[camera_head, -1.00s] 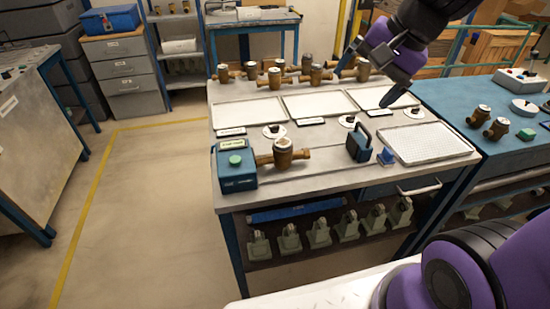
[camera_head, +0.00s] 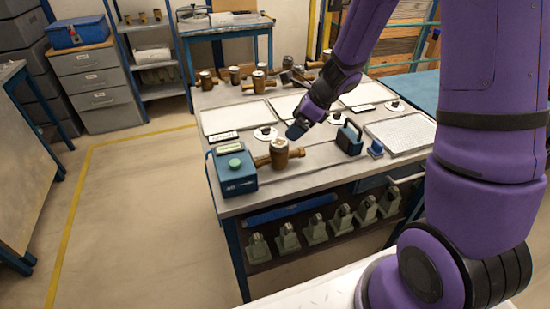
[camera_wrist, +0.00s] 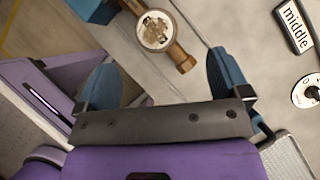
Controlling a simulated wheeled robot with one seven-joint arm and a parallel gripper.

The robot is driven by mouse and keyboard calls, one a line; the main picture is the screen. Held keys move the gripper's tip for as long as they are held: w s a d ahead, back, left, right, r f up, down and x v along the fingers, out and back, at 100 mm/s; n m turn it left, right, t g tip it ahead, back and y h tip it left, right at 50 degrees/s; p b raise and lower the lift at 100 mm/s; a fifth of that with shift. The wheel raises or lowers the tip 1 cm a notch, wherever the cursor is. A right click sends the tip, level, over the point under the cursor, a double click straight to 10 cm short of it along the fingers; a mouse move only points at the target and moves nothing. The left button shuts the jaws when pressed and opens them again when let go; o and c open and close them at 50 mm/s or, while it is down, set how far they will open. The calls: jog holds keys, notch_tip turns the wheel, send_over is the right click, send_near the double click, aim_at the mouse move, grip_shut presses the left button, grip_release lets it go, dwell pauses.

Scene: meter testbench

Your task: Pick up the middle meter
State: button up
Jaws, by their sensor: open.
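In the wrist view this meter (camera_wrist: 160,35) lies ahead of and between the blue fingers, not gripped. My gripper (camera_head: 297,131) is open and tilted down, above and just behind the meter. Its fingers (camera_wrist: 166,78) are spread wide. Several more brass meters (camera_head: 258,82) stand in a group at the back of the bench, partly hidden by my arm. The frames do not settle which one is the middle meter.
The blue box (camera_head: 232,170) stands close to the meter's left. A dark handled device (camera_head: 349,139) and small blue block (camera_head: 376,149) stand to the right. A black "middle" label (camera_wrist: 293,25) lies to the right in the wrist view. White trays (camera_head: 235,118) lie behind.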

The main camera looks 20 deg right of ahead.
aim_at(280, 142)
jog(key=x, duration=0.5)
jog(key=shift+a+f, duration=0.15)
jog(key=shift+f, duration=0.1)
jog(key=shift+x, duration=2.6)
jog(key=shift+s+a, duration=0.15)
jog(key=c, duration=1.5)
jog(key=shift+o, duration=0.2)
